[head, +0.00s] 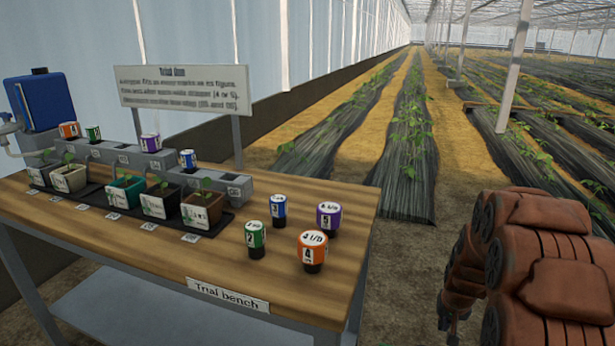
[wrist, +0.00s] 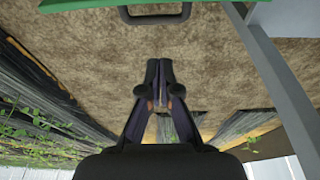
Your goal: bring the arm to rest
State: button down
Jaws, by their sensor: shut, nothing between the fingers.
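My gripper (wrist: 160,75) shows in the wrist view with its dark fingers closed together and nothing between them. It hangs over bare brown ground, apart from any object. In the head view my rust-brown arm is folded at the lower right, beside the bench's right end; the fingers cannot be made out clearly there. The wooden trial bench (head: 130,240) stands to the left of the arm, with a visible gap between them.
On the bench stand loose orange (head: 312,250), green (head: 255,238), blue (head: 279,209) and purple (head: 328,217) capped pieces, several seedling pots (head: 160,203) and a sign (head: 185,90). The wrist view shows a grey post (wrist: 275,75) and a dark handle (wrist: 155,17). Crop rows (head: 408,150) lie beyond.

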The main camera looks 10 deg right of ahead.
jog(key=s+a+r+n+g+p, duration=0.1)
jog(key=s+a+r+p, duration=0.4)
jog(key=r, duration=0.5)
jog(key=s+a+r+n+y+p, duration=0.1)
jog(key=s+a+r+p, duration=0.3)
jog(key=a+r+p, duration=0.45)
jog(key=s+a+r+n+g+p, duration=0.1)
jog(key=s+a+r+p, duration=0.25)
jog(key=r, duration=0.75)
jog(key=s+a+r+n+g+p, duration=0.1)
jog(key=s+a+r+p, duration=0.2)
jog(key=s+r+p, duration=0.4)
jog(key=s+a+r+n+g+p, duration=0.1)
jog(key=s+a+r+p, duration=0.3)
jog(key=s+r+p, duration=0.4)
jog(key=s+r, duration=0.4)
jog(key=r, duration=0.1)
jog(key=shift+s+r, duration=0.15)
jog(key=shift+s, duration=0.1)
